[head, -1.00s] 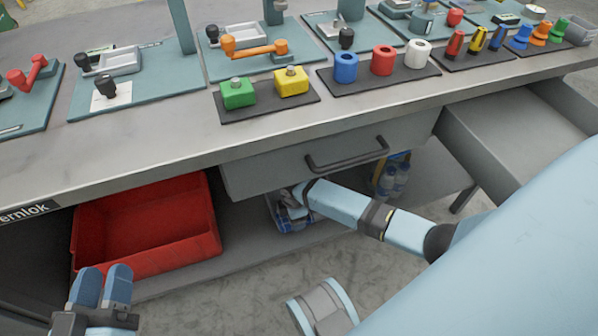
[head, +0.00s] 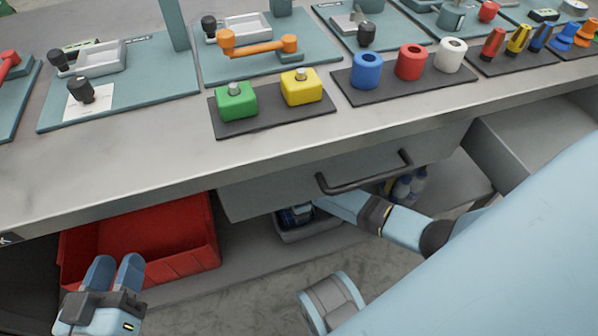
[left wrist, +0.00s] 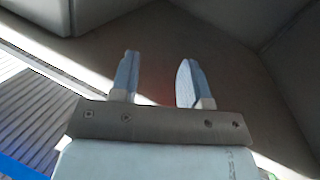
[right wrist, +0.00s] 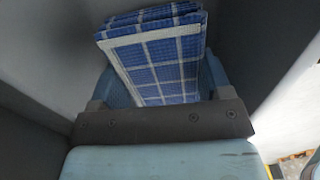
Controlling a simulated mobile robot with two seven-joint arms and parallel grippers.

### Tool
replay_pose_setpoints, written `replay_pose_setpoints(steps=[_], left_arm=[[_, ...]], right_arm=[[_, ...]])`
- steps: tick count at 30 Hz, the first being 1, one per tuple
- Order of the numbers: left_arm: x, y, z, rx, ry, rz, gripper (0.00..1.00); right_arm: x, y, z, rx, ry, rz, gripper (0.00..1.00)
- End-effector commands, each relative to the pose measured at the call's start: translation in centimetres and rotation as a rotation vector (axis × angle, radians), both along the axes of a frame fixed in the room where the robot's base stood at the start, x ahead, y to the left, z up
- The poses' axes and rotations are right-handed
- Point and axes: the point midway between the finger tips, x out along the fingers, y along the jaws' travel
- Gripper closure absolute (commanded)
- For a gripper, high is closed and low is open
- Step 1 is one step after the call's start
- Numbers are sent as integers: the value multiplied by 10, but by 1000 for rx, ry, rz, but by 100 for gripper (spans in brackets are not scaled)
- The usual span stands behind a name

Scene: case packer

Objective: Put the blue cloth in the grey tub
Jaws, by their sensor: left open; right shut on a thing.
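The blue cloth (right wrist: 165,62), folded with white check lines, is between the fingers of my right gripper (right wrist: 155,85) in the right wrist view. In the head view the right forearm reaches under the drawer, and the drawer hides most of that hand. The grey tub (head: 312,233) sits on the lower shelf below the drawer, partly hidden. Something blue shows at its opening by the right hand; whether all of it is the cloth I cannot tell. My left gripper (head: 115,272) is open and empty in front of the red bin.
A red bin (head: 190,262) stands on the lower shelf left of the tub. The closed drawer (head: 275,188) with a dark handle overhangs the tub. Bottles (head: 408,187) stand to the right. The bench top (head: 150,165) carries several fixtures and coloured parts.

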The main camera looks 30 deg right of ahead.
Motion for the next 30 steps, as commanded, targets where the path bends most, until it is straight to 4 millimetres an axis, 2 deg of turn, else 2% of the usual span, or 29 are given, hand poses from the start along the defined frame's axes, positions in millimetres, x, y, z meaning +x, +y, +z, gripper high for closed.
replay_pose_setpoints(steps=[5, 9, 21, 22, 24, 25, 30], left_arm=[[0, 0, -15, 23, 25, -14, 57], [7, 4, -12, 61, -48, -10, 57], [8, 4, -9, 69, -62, -8, 57], [8, 4, -8, 70, -62, -8, 57], [8, 4, -8, 71, -64, -8, 57], [8, 4, -8, 71, -64, -8, 57], [8, 4, -8, 71, -64, -8, 57]], right_arm=[[0, 0, -21, 0, 1, 0, 50], [0, 0, -39, 0, 0, 0, 50], [0, 0, -42, 0, 0, 1, 50], [0, 0, -41, 0, -1, 1, 21], [0, 0, -41, 0, -1, 1, 5], [0, 0, -41, 0, 0, 1, 3], [0, 0, -41, 0, 0, 1, 3]])
